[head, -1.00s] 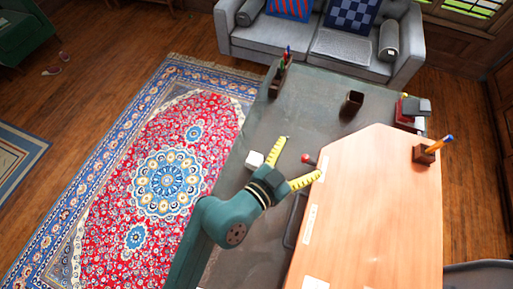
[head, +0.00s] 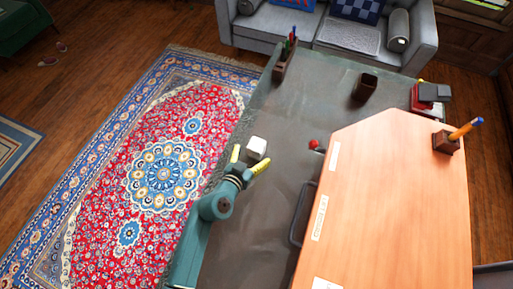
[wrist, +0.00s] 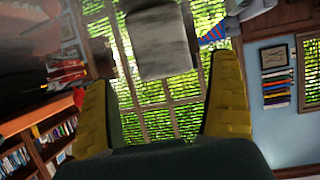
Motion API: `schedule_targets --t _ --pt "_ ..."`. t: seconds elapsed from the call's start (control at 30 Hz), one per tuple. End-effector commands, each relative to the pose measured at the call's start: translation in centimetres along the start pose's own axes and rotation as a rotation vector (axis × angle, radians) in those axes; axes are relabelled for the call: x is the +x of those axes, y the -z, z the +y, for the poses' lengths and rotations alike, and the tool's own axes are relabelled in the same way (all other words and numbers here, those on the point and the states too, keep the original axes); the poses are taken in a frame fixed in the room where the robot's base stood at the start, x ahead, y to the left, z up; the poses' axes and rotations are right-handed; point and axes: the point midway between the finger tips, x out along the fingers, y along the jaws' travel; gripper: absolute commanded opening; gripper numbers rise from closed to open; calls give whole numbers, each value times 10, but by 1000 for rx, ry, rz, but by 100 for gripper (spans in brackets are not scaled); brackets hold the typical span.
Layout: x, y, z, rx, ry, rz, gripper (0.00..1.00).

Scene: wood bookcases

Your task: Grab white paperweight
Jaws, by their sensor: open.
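The white paperweight (head: 257,147) is a small white cube on the dark glass tabletop (head: 258,215), near its left edge in the head view. My gripper (head: 250,159) is open and just below the cube in that view, with yellow fingers pointing toward it. I cannot tell whether either finger touches it. In the wrist view the two yellow fingers stand wide apart with nothing held (wrist: 163,85). A pale grey block, which appears to be the paperweight (wrist: 161,42), fills the top middle there, between and beyond the fingertips.
A raised wooden desktop (head: 400,200) takes up the right. A small red ball (head: 314,144) lies between it and the cube. A pen holder (head: 285,66), a dark cup (head: 364,87) and a grey sofa (head: 340,45) are farther back. A patterned rug (head: 165,175) lies left.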

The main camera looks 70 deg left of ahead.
Motion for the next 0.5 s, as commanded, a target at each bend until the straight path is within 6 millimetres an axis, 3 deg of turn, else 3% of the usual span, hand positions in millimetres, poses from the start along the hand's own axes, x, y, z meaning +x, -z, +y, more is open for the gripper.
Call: schedule_targets --t 0.23,0.5 --pt "42 0 -5 0 -1 0 91" --pt "49 1 -5 0 0 0 91"
